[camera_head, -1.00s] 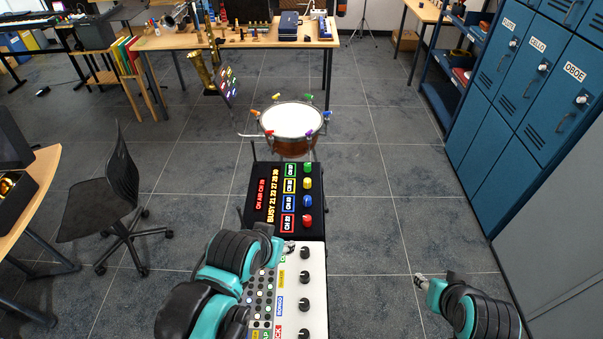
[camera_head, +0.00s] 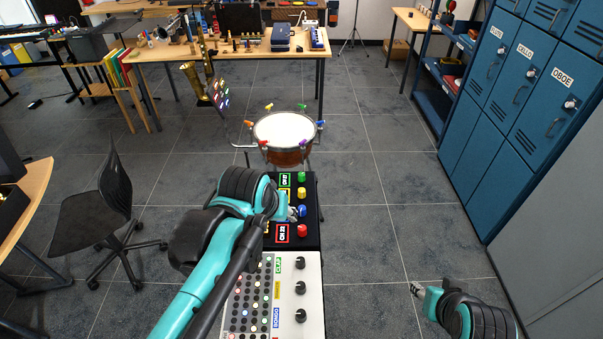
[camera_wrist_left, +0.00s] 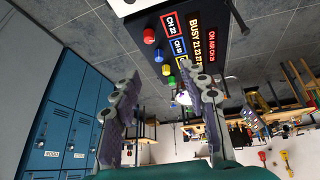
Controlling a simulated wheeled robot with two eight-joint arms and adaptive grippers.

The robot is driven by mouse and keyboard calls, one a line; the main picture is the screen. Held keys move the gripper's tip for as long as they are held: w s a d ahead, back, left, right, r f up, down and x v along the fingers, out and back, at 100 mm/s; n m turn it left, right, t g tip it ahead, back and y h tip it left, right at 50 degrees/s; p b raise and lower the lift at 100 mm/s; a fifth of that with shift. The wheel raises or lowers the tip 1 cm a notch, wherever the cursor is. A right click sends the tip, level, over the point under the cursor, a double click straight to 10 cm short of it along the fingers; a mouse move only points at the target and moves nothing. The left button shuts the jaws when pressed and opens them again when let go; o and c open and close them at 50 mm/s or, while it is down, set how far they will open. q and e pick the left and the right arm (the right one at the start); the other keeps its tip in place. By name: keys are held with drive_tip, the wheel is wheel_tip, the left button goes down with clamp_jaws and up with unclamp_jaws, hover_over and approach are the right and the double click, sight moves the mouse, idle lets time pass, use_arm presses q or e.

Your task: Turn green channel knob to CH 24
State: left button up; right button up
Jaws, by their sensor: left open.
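The black channel box (camera_head: 312,240) has a column of coloured knobs. The green knob (camera_head: 301,177) is farthest from me, then the yellow knob (camera_head: 302,192), blue knob (camera_head: 302,210) and red knob (camera_head: 302,230). The green display (camera_head: 285,180) beside the green knob is too small to read surely. My left gripper (camera_head: 293,213) is over the box beside the blue knob. In the left wrist view it (camera_wrist_left: 158,72) is open and empty, with the green knob (camera_wrist_left: 171,80) seen beyond and between the fingers. My right gripper (camera_head: 416,289) is off to the right, away from the box.
A white mixer panel (camera_head: 312,270) with black knobs stands in front of the box. A drum (camera_head: 285,128) stands just behind it. My left arm hides the box's left part, with the BUSY text (camera_wrist_left: 195,45) visible in the wrist view. Open floor lies to the right.

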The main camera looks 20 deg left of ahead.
use_arm(q)
drive_tip(key=w+r+n+g, duration=0.1)
drive_tip(key=w+r+n, duration=0.15)
drive_tip(key=w, duration=0.75)
drive_tip(key=n+g, duration=0.5)
drive_tip(key=n, duration=0.1)
hover_over(301, 174)
wheel_tip(301, 174, down, 13)
drive_tip(key=shift+d+f, duration=0.1)
drive_tip(key=shift+f+b, duration=0.3)
drive_tip(key=shift+f, duration=0.3)
wheel_tip(301, 174, down, 7)
drive_tip(key=shift+f+b, duration=0.1)
drive_tip(key=shift+b, duration=1.1)
clamp_jaws()
